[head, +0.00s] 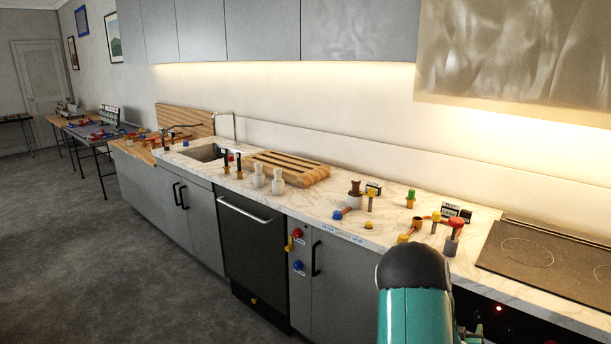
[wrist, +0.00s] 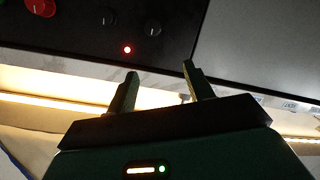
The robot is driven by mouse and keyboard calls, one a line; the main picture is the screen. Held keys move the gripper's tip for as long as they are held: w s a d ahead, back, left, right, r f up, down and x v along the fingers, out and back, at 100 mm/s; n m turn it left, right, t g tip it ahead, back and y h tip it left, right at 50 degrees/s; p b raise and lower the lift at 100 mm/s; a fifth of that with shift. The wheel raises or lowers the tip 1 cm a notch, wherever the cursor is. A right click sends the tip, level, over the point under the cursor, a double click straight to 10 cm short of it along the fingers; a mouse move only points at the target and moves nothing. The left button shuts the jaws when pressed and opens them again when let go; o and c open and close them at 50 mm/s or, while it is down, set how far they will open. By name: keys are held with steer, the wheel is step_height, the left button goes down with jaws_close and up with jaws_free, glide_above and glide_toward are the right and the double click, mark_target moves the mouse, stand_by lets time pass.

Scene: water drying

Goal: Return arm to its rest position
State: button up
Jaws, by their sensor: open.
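In the wrist view my gripper (wrist: 158,80) has its two fingers spread apart with nothing between them. Past the fingertips is a dark panel with a red light (wrist: 127,49), black knobs (wrist: 152,27) and a red knob (wrist: 40,6). In the head view my teal and black arm rises at the bottom right, in front of the counter. My gripper's fingers cannot be made out in the head view.
The marble counter (head: 330,200) holds a cooktop (head: 545,255), several small coloured valves, a wooden rack (head: 288,170) and a sink (head: 208,152). Grey cabinets and a dark dishwasher (head: 250,250) are below. Open grey floor (head: 110,240) lies to the left.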

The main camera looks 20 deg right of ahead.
steer(key=w+a+r+y, duration=0.3)
steer(key=w+a+r, duration=0.35)
steer(key=a, duration=0.25)
steer(key=w+a+r+n+y, duration=0.1)
steer(key=a+r+y, duration=0.1)
steer(key=a+r, duration=0.35)
steer(key=w+a+r+t+y, duration=0.1)
steer(key=a+r+y, duration=0.1)
steer(key=a, duration=0.7)
steer(key=w+a+r+n+y, duration=0.1)
steer(key=a+r+y, duration=0.1)
steer(key=a+r, duration=0.35)
steer(key=s+a+r+n+g+y, duration=0.1)
steer(key=s+a+r+n+y, duration=0.1)
steer(key=s+a, duration=0.7)
steer(key=s+a+r+n+g+y, duration=0.1)
steer(key=s+a+r+n+y, duration=0.1)
steer(key=s+a, duration=0.8)
steer(key=a+r+n, duration=0.1)
steer(key=a+r, duration=0.1)
steer(key=a, duration=0.2)
steer(key=shift+r+g, duration=0.3)
steer(key=shift+g, duration=0.1)
steer(key=c, duration=0.3)
steer(key=shift+d, duration=0.15)
steer(key=shift+c, duration=0.2)
steer(key=shift+d, duration=0.1)
